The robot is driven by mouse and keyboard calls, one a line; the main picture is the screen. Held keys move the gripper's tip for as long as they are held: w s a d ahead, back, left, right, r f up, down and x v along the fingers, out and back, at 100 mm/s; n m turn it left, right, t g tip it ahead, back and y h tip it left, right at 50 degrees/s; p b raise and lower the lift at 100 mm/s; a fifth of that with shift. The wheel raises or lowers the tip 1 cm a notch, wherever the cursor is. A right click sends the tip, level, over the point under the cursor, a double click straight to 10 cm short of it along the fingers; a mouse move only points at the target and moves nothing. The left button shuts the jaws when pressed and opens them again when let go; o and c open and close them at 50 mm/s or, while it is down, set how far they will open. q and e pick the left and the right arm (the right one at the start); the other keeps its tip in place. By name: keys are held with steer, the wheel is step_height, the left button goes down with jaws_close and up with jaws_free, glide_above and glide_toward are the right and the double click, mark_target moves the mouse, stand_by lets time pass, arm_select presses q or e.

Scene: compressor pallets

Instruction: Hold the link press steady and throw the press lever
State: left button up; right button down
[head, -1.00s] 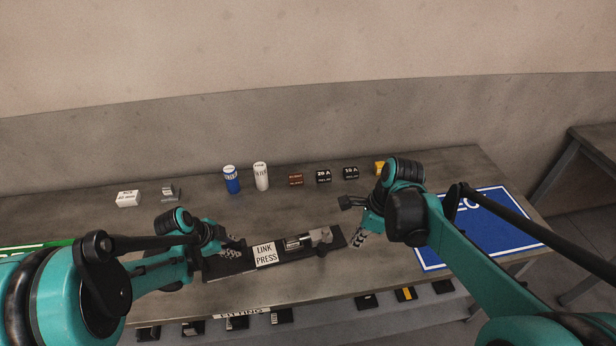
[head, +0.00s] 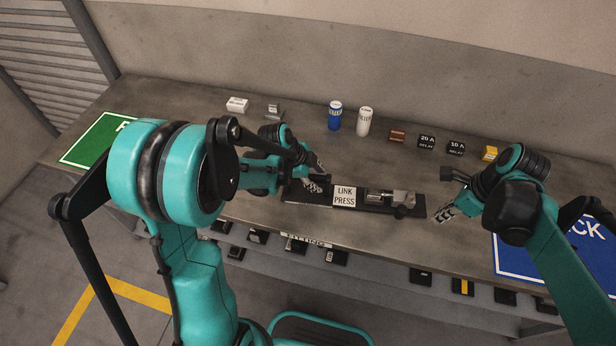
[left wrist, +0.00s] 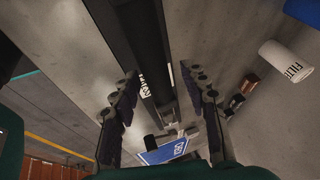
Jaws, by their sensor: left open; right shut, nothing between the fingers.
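The link press (head: 345,196) is a long dark bar on the bench with a white LINK PRESS label. A grey metal mechanism (head: 395,198) sits on its right half; I cannot tell which part is the lever. My left gripper (head: 316,178) is at the press's left end, open. In the left wrist view its fingers (left wrist: 163,108) spread to either side of the dark bar (left wrist: 140,50) in the picture; contact cannot be told. My right gripper (head: 446,200) is shut and empty, just beyond the press's right end and apart from it.
Behind the press stand a blue can (head: 335,116), a white filter can (head: 364,121), a brown block (head: 397,135) and black relays (head: 427,141). A green mat (head: 92,140) lies left, a blue mat (head: 520,255) right. Several small parts sit on a lower shelf below the front edge.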

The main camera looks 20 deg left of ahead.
arm_select(q)
steer(key=v, duration=1.2)
steer(key=s+r+n+t+y, duration=0.2)
steer(key=s+n+t+y, duration=0.1)
steer(key=s+n, duration=1.1)
steer(key=n+y, duration=0.1)
steer(key=n, duration=0.2)
steer(key=shift+s+a+r+t, duration=0.3)
steer(key=shift+a+t, duration=0.05)
steer(key=shift+t, duration=0.05)
arm_select(e)
steer(key=s+a+r+n+t+h, duration=0.2)
steer(key=s+n+t, duration=0.4)
steer(key=n, duration=1.7)
steer(key=shift+s+a+r+h, duration=0.15)
steer(key=shift+s+r+h, duration=0.15)
steer(key=shift+s+r, duration=0.65)
